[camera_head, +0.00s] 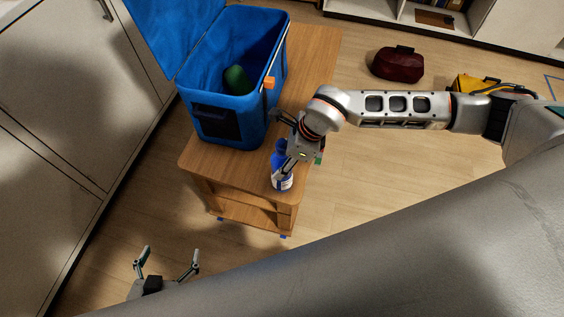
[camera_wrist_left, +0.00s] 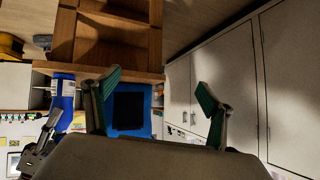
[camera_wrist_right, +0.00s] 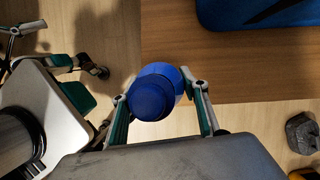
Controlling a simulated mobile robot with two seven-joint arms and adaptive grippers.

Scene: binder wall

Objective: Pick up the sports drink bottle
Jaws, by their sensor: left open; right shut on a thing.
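The sports drink bottle (camera_head: 281,172) is blue with a white label and stands upright at the front right corner of the wooden table (camera_head: 203,163). My right gripper (camera_head: 287,160) is shut on it, with a finger on each side. In the right wrist view the bottle's blue cap (camera_wrist_right: 152,99) shows between the two fingers (camera_wrist_right: 163,105). In the left wrist view the bottle (camera_wrist_left: 64,97) is at the left, beside the right gripper. My left gripper (camera_head: 168,262) is open and empty, low in front of the table; its fingers show apart in the left wrist view (camera_wrist_left: 160,92).
An open blue cooler (camera_head: 235,128) with a green item (camera_head: 238,80) inside stands on the table behind the bottle. White cabinets (camera_head: 60,80) line the left side. A dark red bag (camera_head: 397,64) and a yellow item (camera_head: 474,84) lie on the floor at the right.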

